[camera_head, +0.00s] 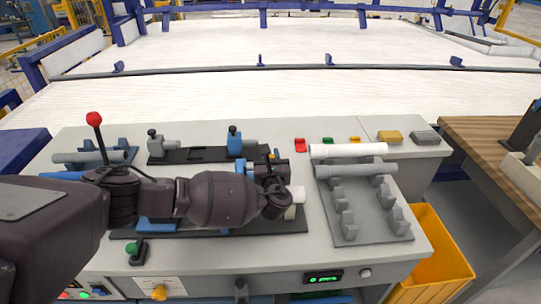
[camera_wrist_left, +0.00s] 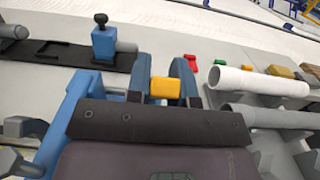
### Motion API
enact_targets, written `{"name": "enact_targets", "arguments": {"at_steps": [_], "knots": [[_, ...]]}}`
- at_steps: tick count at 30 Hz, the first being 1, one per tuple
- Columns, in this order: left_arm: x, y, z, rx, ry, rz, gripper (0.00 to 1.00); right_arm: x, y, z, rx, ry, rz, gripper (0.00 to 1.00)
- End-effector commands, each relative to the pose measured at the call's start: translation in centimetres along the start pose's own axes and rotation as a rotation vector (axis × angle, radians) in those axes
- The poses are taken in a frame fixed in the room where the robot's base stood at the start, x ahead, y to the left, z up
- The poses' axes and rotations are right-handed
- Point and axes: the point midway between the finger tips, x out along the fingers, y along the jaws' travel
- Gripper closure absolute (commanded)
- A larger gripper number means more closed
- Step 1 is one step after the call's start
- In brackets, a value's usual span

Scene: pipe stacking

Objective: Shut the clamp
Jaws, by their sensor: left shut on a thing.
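The clamp (camera_head: 241,168), with blue parts, is on the front dark plate and mostly hidden behind my left arm in the head view. In the left wrist view a blue frame part (camera_wrist_left: 85,92) of it shows left of the hand. My left gripper (camera_wrist_left: 163,88) is shut on a yellow handle piece (camera_wrist_left: 165,88) between its two fingers. In the head view the gripper (camera_head: 274,166) is at the right end of the clamp. A short white pipe end (camera_head: 298,191) sticks out just right of the arm. The clamp jaw is hidden. My right gripper is not in view.
A grey pipe rack (camera_head: 345,228) stands right, with a white pipe (camera_head: 348,150) and a grey pipe (camera_head: 355,170) lying across its back. A second dark plate with blue fixture (camera_head: 235,142) lies behind. A yellow bin (camera_head: 435,255) is front right.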

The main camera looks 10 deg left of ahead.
Motion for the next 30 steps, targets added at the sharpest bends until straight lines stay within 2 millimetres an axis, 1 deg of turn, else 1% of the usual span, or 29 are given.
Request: {"name": "enact_targets", "arguments": {"at_steps": [1,6,7,11,12,19,23,26,30], "knots": [[-0.2,0.0,-0.3,0.001,0.004,-0.002,1.00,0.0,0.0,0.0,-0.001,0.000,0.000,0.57],[-0.2,0.0,-0.4,0.002,0.005,-0.002,1.00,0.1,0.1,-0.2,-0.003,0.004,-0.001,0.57],[-0.2,0.0,-0.4,0.002,0.006,-0.002,0.76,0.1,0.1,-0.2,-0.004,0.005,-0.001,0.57],[-0.2,0.0,-0.3,0.002,0.005,-0.002,0.56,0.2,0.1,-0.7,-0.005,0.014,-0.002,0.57],[-0.2,0.0,-0.3,0.002,0.005,-0.001,0.53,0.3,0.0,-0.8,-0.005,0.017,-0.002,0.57],[-0.1,0.0,-0.2,0.001,0.003,-0.001,0.53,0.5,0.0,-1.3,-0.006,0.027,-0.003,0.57],[-0.7,0.0,-0.2,0.001,0.004,-0.002,0.53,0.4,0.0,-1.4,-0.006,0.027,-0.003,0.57],[-1.9,0.0,-0.2,0.000,0.004,-0.002,0.53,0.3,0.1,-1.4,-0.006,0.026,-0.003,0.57],[-4.4,0.0,-0.2,-0.001,0.006,-0.003,0.53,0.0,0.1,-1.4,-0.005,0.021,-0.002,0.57]]}}
